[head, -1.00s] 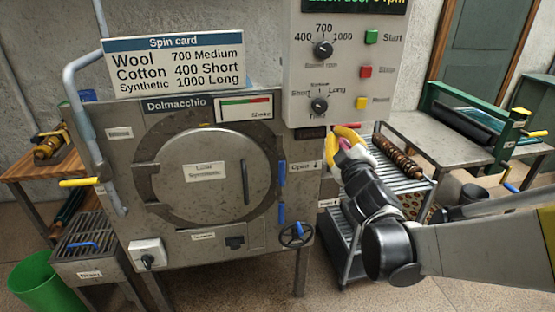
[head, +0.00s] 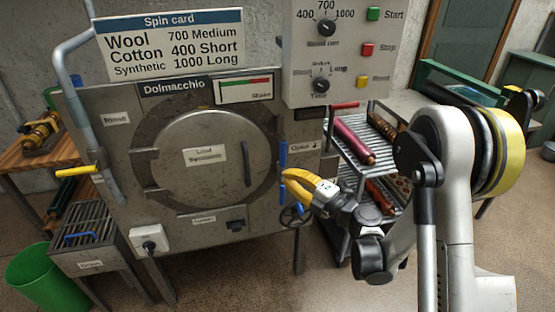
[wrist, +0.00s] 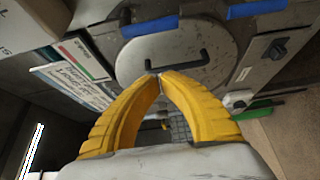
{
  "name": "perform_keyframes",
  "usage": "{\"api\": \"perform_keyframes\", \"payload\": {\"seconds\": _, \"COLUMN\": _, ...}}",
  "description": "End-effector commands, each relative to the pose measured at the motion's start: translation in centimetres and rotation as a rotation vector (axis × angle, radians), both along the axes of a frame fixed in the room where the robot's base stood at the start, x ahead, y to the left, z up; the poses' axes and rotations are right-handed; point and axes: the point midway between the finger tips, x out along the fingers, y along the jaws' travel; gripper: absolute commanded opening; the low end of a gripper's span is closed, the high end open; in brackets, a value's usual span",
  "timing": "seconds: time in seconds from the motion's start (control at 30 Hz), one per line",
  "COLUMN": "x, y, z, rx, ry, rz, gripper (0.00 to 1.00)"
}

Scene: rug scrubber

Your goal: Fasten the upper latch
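The upper latch (head: 283,155) is a blue upright handle at the right rim of the washer's round door (head: 207,165). It also shows as a blue bar in the wrist view (wrist: 150,27). The lower latch is a second blue bar in the wrist view (wrist: 257,8); in the head view my gripper partly covers that area. The door looks closed against its ring. My gripper (head: 288,179) has yellow fingers, just below and right of the upper latch in the head view; contact cannot be told. In the wrist view its fingertips (wrist: 157,74) meet with nothing between them.
A control panel (head: 330,50) with knobs and buttons juts out above the latch side. A rack (head: 350,150) with rolled rugs stands to the right. A grey pipe (head: 65,75) and yellow lever (head: 78,171) are at the left.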

Motion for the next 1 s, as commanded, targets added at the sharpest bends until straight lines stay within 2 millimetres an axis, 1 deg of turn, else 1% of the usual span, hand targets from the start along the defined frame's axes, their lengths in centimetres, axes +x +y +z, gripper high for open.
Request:
{"api": "perform_keyframes", "payload": {"seconds": 0.17, "x": 0.2, "y": 0.2, "z": 0.2, "rx": 0.001, "ry": 0.000, "rz": 0.000, "gripper": 0.00}}
{"api": "perform_keyframes", "payload": {"seconds": 0.27, "x": 0.8, "y": 0.9, "z": 0.4, "rx": 0.001, "ry": 0.000, "rz": 0.001, "gripper": 0.00}}
{"api": "perform_keyframes", "payload": {"seconds": 0.37, "x": 1.9, "y": 2.1, "z": 0.6, "rx": 0.001, "ry": 0.000, "rz": 0.002, "gripper": 0.00}}
{"api": "perform_keyframes", "payload": {"seconds": 0.47, "x": 3.4, "y": 3.7, "z": 0.7, "rx": 0.001, "ry": 0.000, "rz": 0.002, "gripper": 0.00}}
{"api": "perform_keyframes", "payload": {"seconds": 0.57, "x": 4.9, "y": 5.3, "z": -0.1, "rx": 0.001, "ry": 0.000, "rz": 0.001, "gripper": 0.00}}
{"api": "perform_keyframes", "payload": {"seconds": 0.7, "x": 6.8, "y": 7.3, "z": -0.2, "rx": 0.001, "ry": 0.000, "rz": 0.001, "gripper": 0.00}}
{"api": "perform_keyframes", "payload": {"seconds": 0.73, "x": 7.2, "y": 7.4, "z": -0.2, "rx": 0.001, "ry": 0.000, "rz": -0.001, "gripper": 0.00}}
{"api": "perform_keyframes", "payload": {"seconds": 0.77, "x": 7.5, "y": 6.4, "z": -0.2, "rx": 0.001, "ry": 0.000, "rz": -0.005, "gripper": 0.00}}
{"api": "perform_keyframes", "payload": {"seconds": 0.83, "x": 7.9, "y": 5.4, "z": -0.2, "rx": 0.001, "ry": 0.000, "rz": -0.005, "gripper": 0.00}}
{"api": "perform_keyframes", "payload": {"seconds": 1.0, "x": 8.6, "y": 4.0, "z": -0.1, "rx": 0.002, "ry": 0.001, "rz": -0.003, "gripper": 0.00}}
